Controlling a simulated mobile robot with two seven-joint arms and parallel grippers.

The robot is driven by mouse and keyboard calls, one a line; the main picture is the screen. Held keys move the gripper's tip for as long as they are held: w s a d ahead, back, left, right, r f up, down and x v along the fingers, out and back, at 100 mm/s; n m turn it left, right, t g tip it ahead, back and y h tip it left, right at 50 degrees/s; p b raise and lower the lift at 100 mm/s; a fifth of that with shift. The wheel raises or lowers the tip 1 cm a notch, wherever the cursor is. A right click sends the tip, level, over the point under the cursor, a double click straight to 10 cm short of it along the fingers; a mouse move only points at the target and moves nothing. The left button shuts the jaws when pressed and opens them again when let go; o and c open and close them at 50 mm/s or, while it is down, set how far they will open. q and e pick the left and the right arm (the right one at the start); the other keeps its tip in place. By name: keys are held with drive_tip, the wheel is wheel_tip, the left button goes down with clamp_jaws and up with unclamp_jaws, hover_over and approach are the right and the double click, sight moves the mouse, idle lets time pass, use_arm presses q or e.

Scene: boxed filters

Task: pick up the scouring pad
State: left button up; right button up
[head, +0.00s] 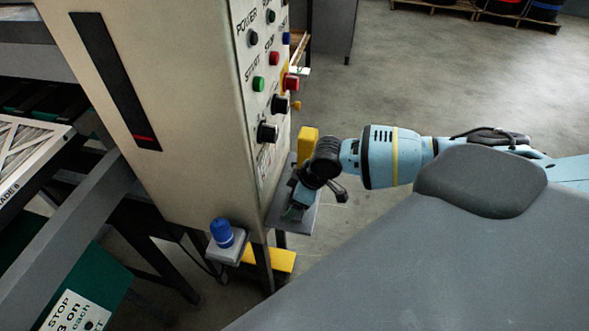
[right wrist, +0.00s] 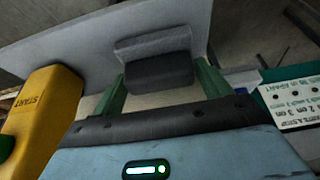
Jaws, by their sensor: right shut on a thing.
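The scouring pad (right wrist: 158,68) is a dark grey block with a lighter grey upper face in the right wrist view. It sits between the two green fingers of my right gripper (right wrist: 163,88), which is shut on it. In the head view my right gripper (head: 294,208) is over a small grey shelf (head: 308,218) on the side of the machine cabinet. I cannot make out the pad there. Whether the pad still touches the shelf I cannot tell. My left gripper is not in view.
The beige cabinet (head: 185,110) with buttons and knobs stands left of my right arm. A yellow START box (right wrist: 45,115) is close to the gripper. A blue-capped item (head: 222,232) sits low at the cabinet. Open floor (head: 400,90) lies behind my arm.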

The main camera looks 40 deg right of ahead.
drive_tip(key=shift+r, duration=0.45)
drive_tip(key=r, duration=0.2)
drive_tip(key=shift+s+r, duration=0.2)
drive_tip(key=shift+r, duration=0.2)
drive_tip(key=s+a, duration=0.1)
drive_tip(key=s, duration=0.4)
drive_tip(key=s+a+r, duration=0.1)
drive_tip(key=s, duration=0.4)
drive_tip(key=s+a+p, duration=0.1)
drive_tip(key=s, duration=0.4)
drive_tip(key=shift+s+a+r, duration=0.1)
drive_tip(key=shift+a+r, duration=0.05)
drive_tip(key=shift+a, duration=0.15)
drive_tip(key=shift+c, duration=1.4)
drive_tip(key=o, duration=0.4)
drive_tip(key=shift+c, duration=0.9)
drive_tip(key=shift+a, duration=0.1)
